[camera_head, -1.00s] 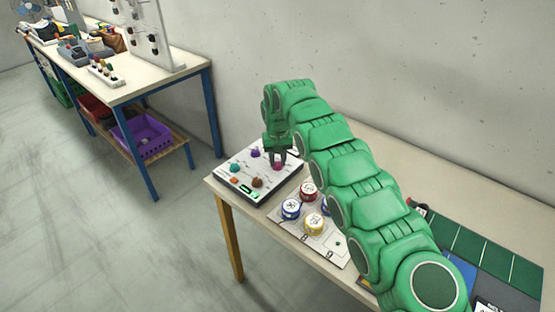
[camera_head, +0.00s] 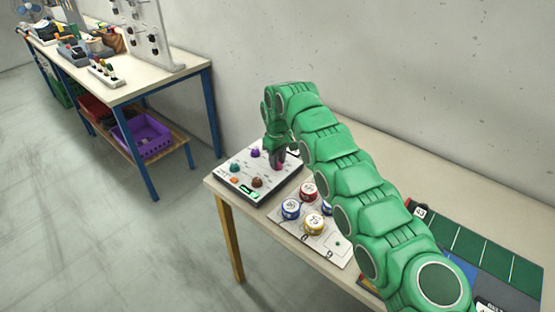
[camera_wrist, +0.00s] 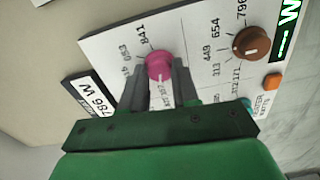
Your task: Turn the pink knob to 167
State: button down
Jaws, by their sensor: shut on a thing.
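The pink knob (camera_wrist: 159,65) sits on a white control panel (camera_wrist: 110,45) printed with numbers around each knob. My gripper (camera_wrist: 160,90) is shut on the pink knob, with one dark finger on each side of it. A white pointer mark shows on the knob's near side, toward my gripper. The label there is partly covered and I cannot read it fully; "841" and "653" show on the knob's far side. In the head view my gripper (camera_head: 279,160) is at the right part of the panel (camera_head: 240,192) and mostly hides the pink knob.
A brown knob (camera_wrist: 251,43), an orange button (camera_wrist: 272,81) and a green lit display (camera_wrist: 288,30) are on the same panel. Purple (camera_head: 255,153) and teal (camera_head: 234,168) knobs stand nearby. A board with several round coloured pots (camera_head: 314,224) lies right of the panel.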

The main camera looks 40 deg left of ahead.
dwell(0.3)
jog(key=c, duration=0.8)
grip_release()
notch_tip(320, 180, up, 7)
jog(key=shift+a+f, duration=0.1)
jog(key=shift+r, duration=0.5)
